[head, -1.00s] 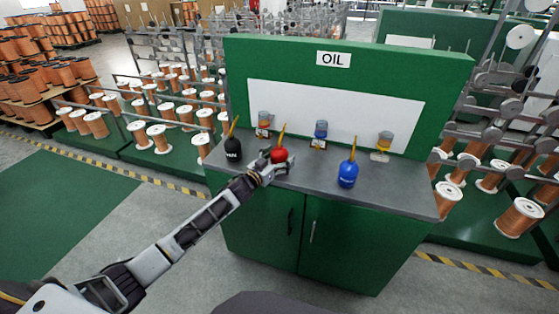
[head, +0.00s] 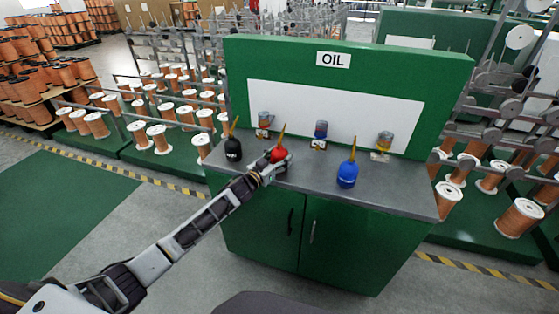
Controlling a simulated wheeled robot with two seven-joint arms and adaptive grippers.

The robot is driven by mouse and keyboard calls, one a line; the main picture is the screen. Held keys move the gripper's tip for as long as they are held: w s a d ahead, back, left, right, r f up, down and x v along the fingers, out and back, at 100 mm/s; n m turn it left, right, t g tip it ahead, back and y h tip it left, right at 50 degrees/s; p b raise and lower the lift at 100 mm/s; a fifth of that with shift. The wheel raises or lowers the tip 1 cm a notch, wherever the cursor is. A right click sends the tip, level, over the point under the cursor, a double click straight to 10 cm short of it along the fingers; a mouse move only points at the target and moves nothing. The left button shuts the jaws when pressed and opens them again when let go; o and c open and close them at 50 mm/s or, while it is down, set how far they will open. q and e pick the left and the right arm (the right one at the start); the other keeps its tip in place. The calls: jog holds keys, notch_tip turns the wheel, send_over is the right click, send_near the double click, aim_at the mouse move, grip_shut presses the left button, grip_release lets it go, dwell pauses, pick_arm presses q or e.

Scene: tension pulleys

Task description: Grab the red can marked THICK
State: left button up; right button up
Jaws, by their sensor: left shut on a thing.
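The red can (head: 279,154), with a thin yellow spout, is at the middle left of the grey counter (head: 388,200) under the OIL sign. My left gripper (head: 277,163) is shut on it, with the fingers around its lower body. I cannot tell whether its base touches the counter. No marking on the can is readable, as the gripper hides part of it. My right gripper is not in view.
A black can (head: 233,149) stands close on the left of the red one. A blue can (head: 347,175) stands to the right. Several small glass oilers, including one blue (head: 320,131), line the back of the counter by the white panel (head: 340,112).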

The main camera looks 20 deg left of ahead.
aim_at(280, 140)
pick_arm(q)
jog(key=shift+r, duration=0.15)
jog(key=shift+c, duration=0.4)
jog(key=shift+r, duration=0.9)
notch_tip(280, 140, up, 7)
jog(key=shift+r+p, duration=0.2)
jog(key=shift+p, duration=0.65)
jog(key=shift+r, duration=0.3)
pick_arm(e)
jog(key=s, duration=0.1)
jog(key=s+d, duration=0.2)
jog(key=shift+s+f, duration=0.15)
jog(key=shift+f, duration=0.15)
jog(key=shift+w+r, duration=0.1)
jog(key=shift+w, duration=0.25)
